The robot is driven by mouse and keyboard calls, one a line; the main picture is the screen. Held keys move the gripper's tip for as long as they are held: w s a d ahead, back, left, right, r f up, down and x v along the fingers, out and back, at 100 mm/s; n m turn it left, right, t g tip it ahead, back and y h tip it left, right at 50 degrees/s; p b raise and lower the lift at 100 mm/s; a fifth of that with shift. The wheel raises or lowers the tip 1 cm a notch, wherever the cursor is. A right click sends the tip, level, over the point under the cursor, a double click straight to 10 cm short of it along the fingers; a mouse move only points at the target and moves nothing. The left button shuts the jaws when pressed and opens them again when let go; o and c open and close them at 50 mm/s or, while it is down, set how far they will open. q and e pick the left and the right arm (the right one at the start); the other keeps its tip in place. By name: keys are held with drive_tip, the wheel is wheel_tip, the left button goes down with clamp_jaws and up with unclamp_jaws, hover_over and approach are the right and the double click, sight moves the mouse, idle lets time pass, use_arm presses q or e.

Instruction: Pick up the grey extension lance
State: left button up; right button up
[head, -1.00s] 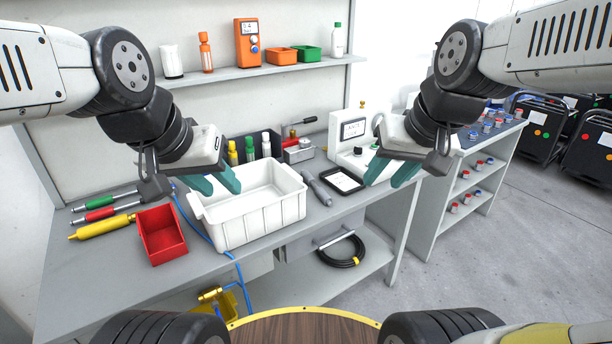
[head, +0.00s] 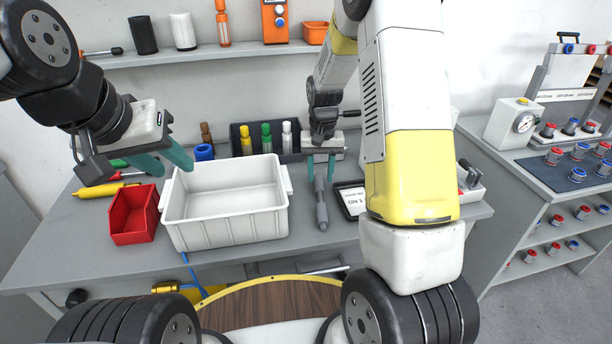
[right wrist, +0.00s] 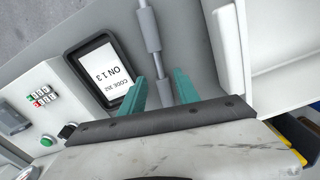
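The grey extension lance (head: 321,207) lies on the bench between the white bin and the black-framed tablet, pointing towards the bench's front edge. My right gripper (head: 321,168) is over the lance's far end, its fingers open and pointing down. In the right wrist view the lance (right wrist: 150,30) runs between the lines of the two spread teal fingers (right wrist: 162,92); I see no contact, and its near end is hidden by the gripper. My left gripper (head: 168,162) is open and empty above the white bin's left rear corner.
The white bin (head: 225,228) stands left of the lance, with a red bin (head: 133,215) beyond it. The tablet (head: 350,198) lies close on the right, partly behind my right arm. A dark rack (head: 254,155) holding several bottles stands behind. Bare bench lies in front of the lance.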

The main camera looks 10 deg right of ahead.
sight(320, 197)
drive_tip(key=shift+w+f, duration=0.2)
drive_tip(key=shift+f, duration=0.25)
wheel_tip(320, 197, down, 8)
drive_tip(key=shift+s+d+r, duration=0.15)
drive_tip(key=shift+r, duration=0.05)
clamp_jaws()
drive_tip(key=shift+r, duration=0.1)
idle(1.1)
